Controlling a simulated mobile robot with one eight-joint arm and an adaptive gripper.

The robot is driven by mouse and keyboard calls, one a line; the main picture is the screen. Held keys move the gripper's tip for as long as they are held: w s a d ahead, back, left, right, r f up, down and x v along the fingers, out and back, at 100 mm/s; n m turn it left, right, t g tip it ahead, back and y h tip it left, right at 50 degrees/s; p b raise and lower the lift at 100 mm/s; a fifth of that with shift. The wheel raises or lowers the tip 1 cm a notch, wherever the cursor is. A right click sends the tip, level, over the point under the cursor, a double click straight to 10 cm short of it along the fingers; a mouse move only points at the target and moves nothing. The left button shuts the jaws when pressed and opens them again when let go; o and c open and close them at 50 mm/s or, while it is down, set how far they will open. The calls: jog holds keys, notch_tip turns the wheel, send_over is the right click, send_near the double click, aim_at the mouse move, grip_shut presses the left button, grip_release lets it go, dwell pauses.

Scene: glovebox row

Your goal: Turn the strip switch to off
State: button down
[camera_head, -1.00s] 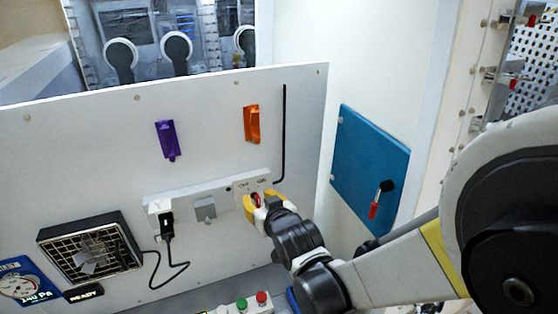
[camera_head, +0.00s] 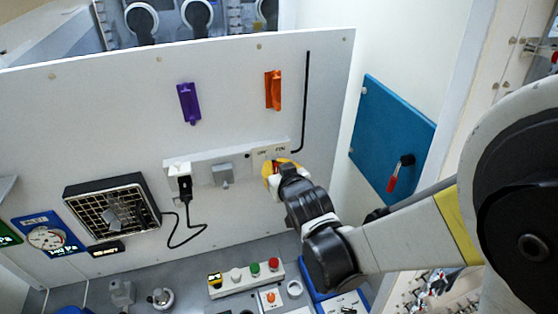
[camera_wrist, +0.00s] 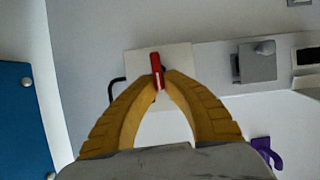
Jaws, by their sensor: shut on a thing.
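The white power strip (camera_head: 238,160) is fixed to the light grey panel, with a switch plate (camera_head: 272,152) marked OFF and ON at its right end. The red switch lever (camera_wrist: 156,68) stands out from the plate in the wrist view. My gripper (camera_head: 272,173) is at the lower edge of the plate in the head view. Its yellow fingers (camera_wrist: 160,77) close around the lower part of the lever in the wrist view and hide part of it. In the head view the gripper mostly covers the lever.
A black plug (camera_head: 184,186) sits in the strip's left end beside a grey socket cover (camera_head: 222,174). A fan (camera_head: 112,214) is at the left. Purple (camera_head: 188,103) and orange (camera_head: 273,90) handles are above. A blue panel (camera_head: 385,130) with a red-tipped lever (camera_head: 393,179) is to the right.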

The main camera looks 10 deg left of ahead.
jog(key=shift+s+a+f+n+t+h+b, duration=0.15)
jog(key=shift+n+t+h+b, duration=0.15)
jog(key=shift+n+b, duration=0.4)
jog(key=shift+a+n+t+h+b, duration=0.15)
jog(key=shift+n+t+h+b, duration=0.15)
jog(key=shift+n+b, duration=0.4)
jog(key=shift+s+a+f+n+t+h+b, duration=0.1)
jog(key=shift+a+n+t+h+b, duration=0.1)
jog(key=shift+n+h+b, duration=0.45)
jog(key=shift+r+y, duration=0.1)
jog(key=shift+y, duration=0.15)
jog(key=c, duration=1.5)
grip_release()
jog(key=shift+s+d, duration=0.1)
jog(key=v, duration=1.1)
jog(key=shift+s+r, duration=0.15)
jog(key=shift+s, duration=0.2)
jog(key=shift+d, duration=0.1)
